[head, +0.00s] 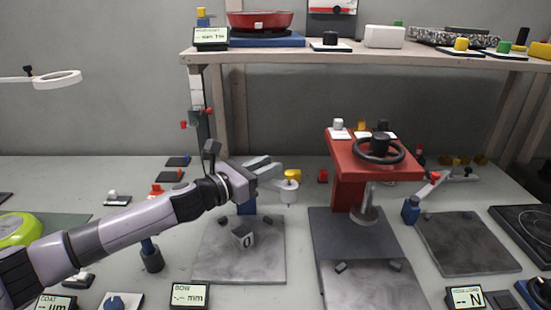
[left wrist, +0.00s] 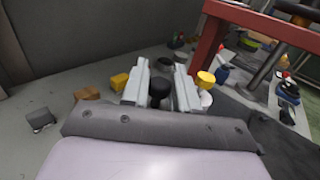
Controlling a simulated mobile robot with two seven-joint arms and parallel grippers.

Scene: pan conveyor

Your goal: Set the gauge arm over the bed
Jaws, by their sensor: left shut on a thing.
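The left gauge arm stands on a blue post (head: 246,208) at the back edge of the grey bed (head: 215,262). Its round pale probe head (head: 289,190) hangs tip down near the bed's back right corner, and I cannot tell whether it is above the plate. My left gripper (head: 270,168) is at the arm, above the post. In the left wrist view its two fingers (left wrist: 160,88) are shut on a black knob (left wrist: 158,92), seemingly the gauge arm's; the gripper hides most of the arm. A grey block (head: 243,236) sits on the bed. My right gripper is not in view.
A red press (head: 348,180) with a black handwheel (head: 380,150) stands right of the bed. Another plate (head: 462,243) with a similar arm is at the far right. A BOW display (head: 189,295) stands in front of the bed. A shelf (head: 300,52) runs above the back.

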